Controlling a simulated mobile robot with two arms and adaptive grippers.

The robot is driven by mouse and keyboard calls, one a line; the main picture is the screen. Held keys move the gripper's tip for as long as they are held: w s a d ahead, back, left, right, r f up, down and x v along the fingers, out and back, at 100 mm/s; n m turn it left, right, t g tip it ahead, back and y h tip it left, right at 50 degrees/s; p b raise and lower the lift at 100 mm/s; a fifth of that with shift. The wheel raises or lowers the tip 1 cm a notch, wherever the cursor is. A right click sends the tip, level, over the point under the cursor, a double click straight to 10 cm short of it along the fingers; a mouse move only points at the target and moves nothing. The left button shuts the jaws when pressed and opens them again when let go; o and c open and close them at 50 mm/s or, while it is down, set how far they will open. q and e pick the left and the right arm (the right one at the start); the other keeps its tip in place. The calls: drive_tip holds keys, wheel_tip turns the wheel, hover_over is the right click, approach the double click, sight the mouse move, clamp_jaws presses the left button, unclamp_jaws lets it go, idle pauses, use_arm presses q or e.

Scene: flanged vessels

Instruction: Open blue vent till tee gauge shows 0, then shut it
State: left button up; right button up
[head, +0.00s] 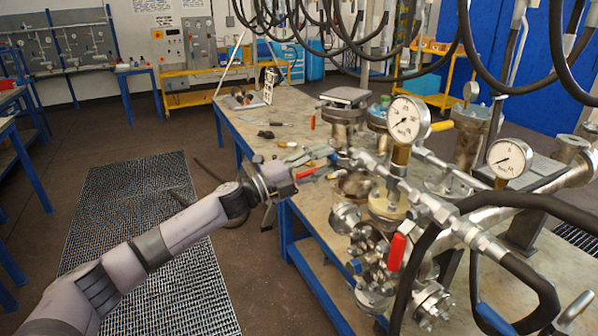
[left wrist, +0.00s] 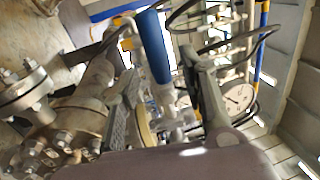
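The blue vent handle (left wrist: 154,45) shows in the left wrist view, between the two fingers of my left gripper (left wrist: 165,95). The fingers stand apart, with gaps beside the handle, and I see no firm grip. In the head view my left gripper (head: 328,157) is at the valve fittings left of the gauge stack, partly hiding the handle. A round white gauge (head: 406,120) stands on the brass and steel tee fittings. A second gauge (head: 508,158) stands further right. Their readings are too small to tell. A gauge (left wrist: 236,98) also shows in the left wrist view. My right gripper is out of view.
A red handle (head: 397,251) hangs below the fittings, and another red handle (head: 308,172) lies close under my left gripper. Black hoses (head: 480,60) hang overhead. Flanged vessels crowd the workbench (head: 255,135); its far left end holds small parts.

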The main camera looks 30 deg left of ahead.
use_arm(q)
drive_tip(key=v, duration=0.8)
drive_tip(key=shift+s, duration=0.25)
drive_tip(key=shift+a, duration=0.15)
